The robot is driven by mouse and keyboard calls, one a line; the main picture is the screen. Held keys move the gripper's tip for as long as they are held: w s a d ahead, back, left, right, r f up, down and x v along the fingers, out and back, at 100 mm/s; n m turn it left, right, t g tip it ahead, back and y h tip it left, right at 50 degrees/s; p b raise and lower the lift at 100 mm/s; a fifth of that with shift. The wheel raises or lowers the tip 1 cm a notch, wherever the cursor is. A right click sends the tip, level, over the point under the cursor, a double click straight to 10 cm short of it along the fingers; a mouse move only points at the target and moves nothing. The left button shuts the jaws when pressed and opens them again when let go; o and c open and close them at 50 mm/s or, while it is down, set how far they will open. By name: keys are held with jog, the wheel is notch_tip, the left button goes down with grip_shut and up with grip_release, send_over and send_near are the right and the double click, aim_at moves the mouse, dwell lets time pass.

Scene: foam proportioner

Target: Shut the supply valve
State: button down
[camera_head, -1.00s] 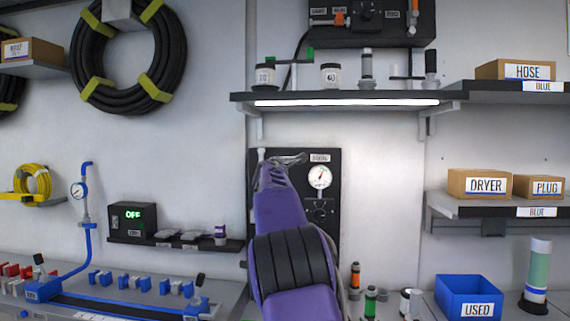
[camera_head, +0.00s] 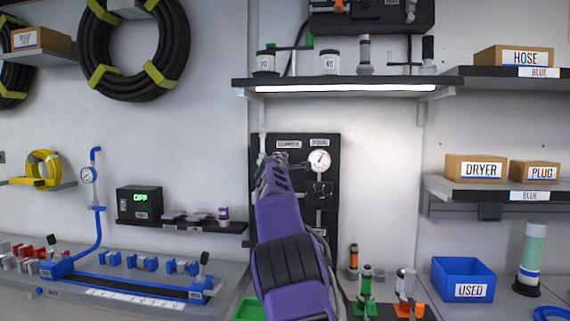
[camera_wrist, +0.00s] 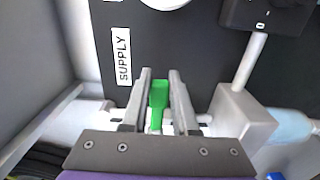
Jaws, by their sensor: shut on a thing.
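The supply valve shows in the wrist view as a green lever (camera_wrist: 158,95) beside a white SUPPLY label (camera_wrist: 122,56) on a black panel (camera_wrist: 190,60). My gripper (camera_wrist: 160,74) has one finger on each side of the green lever and is shut on it. The lever's lower end runs down to pipe fittings partly hidden by my gripper. In the head view, my purple arm reaches to the left part of the wall panel (camera_head: 328,205) and hides the lever.
A round gauge (camera_head: 319,161) sits on the panel, right of my gripper. A lit shelf (camera_head: 340,88) hangs above. On the bench stand small bottles, a blue USED bin (camera_head: 463,280) and a blue pipe rig (camera_head: 130,286). A grey wall (camera_wrist: 35,70) is close on the left in the wrist view.

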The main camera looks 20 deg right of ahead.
jog(key=c, duration=0.7)
grip_release()
jog(key=shift+f, duration=0.1)
jog(key=shift+a, duration=0.1)
jog(key=shift+b+v, duration=1.35)
jog(key=shift+v, duration=7.3)
